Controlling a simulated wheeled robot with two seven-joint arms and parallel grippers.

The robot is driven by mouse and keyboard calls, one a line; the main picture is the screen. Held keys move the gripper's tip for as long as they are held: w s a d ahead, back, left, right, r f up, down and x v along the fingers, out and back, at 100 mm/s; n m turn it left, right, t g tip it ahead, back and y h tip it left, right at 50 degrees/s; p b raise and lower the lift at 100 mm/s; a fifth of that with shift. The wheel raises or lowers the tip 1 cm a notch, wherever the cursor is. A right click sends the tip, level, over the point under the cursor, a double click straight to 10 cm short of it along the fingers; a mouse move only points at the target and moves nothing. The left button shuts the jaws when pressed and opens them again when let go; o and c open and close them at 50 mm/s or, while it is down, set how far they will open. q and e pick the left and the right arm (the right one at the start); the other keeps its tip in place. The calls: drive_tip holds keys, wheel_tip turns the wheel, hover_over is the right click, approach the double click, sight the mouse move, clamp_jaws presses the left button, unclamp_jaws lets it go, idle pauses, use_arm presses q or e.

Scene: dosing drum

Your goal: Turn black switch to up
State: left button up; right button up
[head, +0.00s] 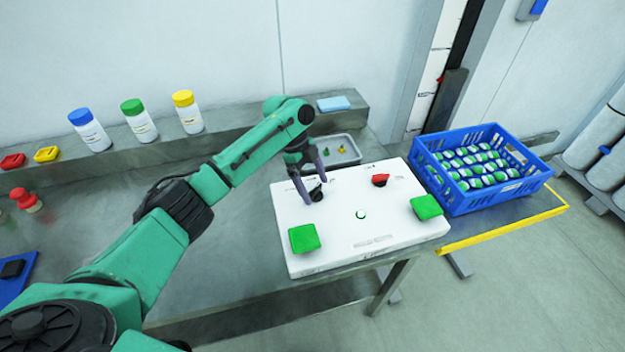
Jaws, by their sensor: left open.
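The black switch (316,194) sits at the back left of a white panel (345,235) on the metal table. My left gripper (314,190) is at the black switch from behind and above, its two dark fingers apart, one on each side of the knob. Whether the fingers touch it cannot be told. The fingers and arm hide part of the switch, so its exact setting is unclear. A red switch (380,181) is at the panel's back right. My right gripper is out of view.
The panel also bears two green square buttons (304,238) and (426,207) and a small round indicator (361,214). A blue crate (457,207) of small bottles stands at the right. A grey tray (349,158) lies behind the panel. Three capped bottles (140,125) stand on the back ledge.

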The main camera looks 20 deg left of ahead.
use_arm(q)
drive_tip(key=b+v, duration=0.3)
drive_tip(key=v, duration=1.1)
drive_tip(key=shift+r, duration=0.2)
drive_tip(key=shift+a+r, duration=0.1)
drive_tip(key=shift+a, duration=0.1)
